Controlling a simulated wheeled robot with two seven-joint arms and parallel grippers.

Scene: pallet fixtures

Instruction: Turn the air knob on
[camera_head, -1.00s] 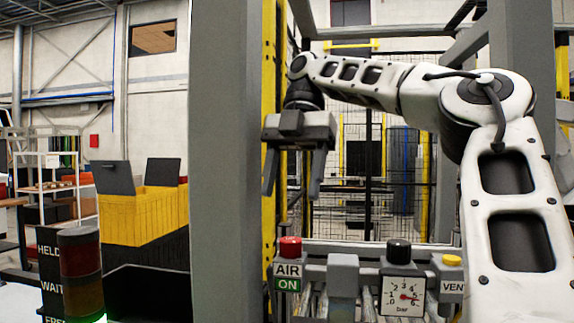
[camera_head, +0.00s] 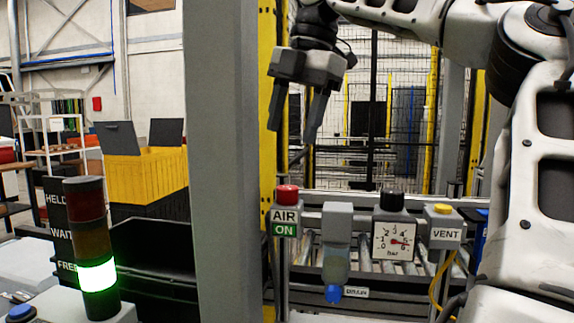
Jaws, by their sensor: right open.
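The air knob (camera_head: 287,194) is red and sits on a post, above a sign reading AIR with a green ON field (camera_head: 284,229). My right gripper (camera_head: 291,135) is open and empty. Its two fingers point down above the red knob and a gap shows between them and the knob. How far in front of or behind the knob they are is hard to tell. The pressure gauge (camera_head: 394,247) has a black cap, and its red needle points toward the right of the dial. My left gripper is not in view.
A grey bowl unit with a blue drain knob (camera_head: 334,293) stands right of the air post. A yellow-capped VENT post (camera_head: 442,210) is further right. A thick grey column (camera_head: 230,160) stands left. A stack light (camera_head: 98,275) glows green at FREE.

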